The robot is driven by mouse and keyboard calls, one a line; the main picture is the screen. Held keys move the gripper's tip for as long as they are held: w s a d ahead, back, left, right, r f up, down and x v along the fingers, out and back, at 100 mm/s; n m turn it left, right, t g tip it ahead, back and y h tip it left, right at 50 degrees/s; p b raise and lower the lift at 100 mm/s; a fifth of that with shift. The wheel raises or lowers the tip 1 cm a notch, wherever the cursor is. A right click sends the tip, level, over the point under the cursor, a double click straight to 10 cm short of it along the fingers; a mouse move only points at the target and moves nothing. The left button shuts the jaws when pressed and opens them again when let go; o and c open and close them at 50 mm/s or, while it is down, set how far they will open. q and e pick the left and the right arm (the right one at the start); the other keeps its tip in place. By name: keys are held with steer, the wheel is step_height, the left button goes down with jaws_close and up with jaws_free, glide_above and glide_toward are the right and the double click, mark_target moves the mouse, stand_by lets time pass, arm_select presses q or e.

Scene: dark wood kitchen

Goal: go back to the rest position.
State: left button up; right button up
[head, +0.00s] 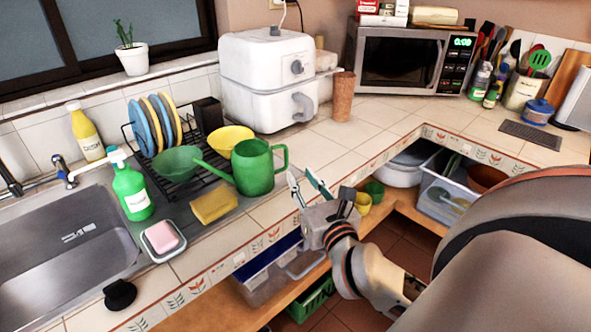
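My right arm comes in from the lower right. Its gripper (308,187) is open, with two thin fingers apart and nothing visible between them. It is by the counter's front edge, just right of a green watering can (254,168), and looks apart from it, though depth is hard to judge. My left gripper is not in view.
Below, a wooden shelf (415,214) holds bins. Counter between cup and front edge is clear.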

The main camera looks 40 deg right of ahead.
steer(key=shift+s+a, duration=0.15)
steer(key=shift+s, duration=0.4)
steer(key=shift+r, duration=0.1)
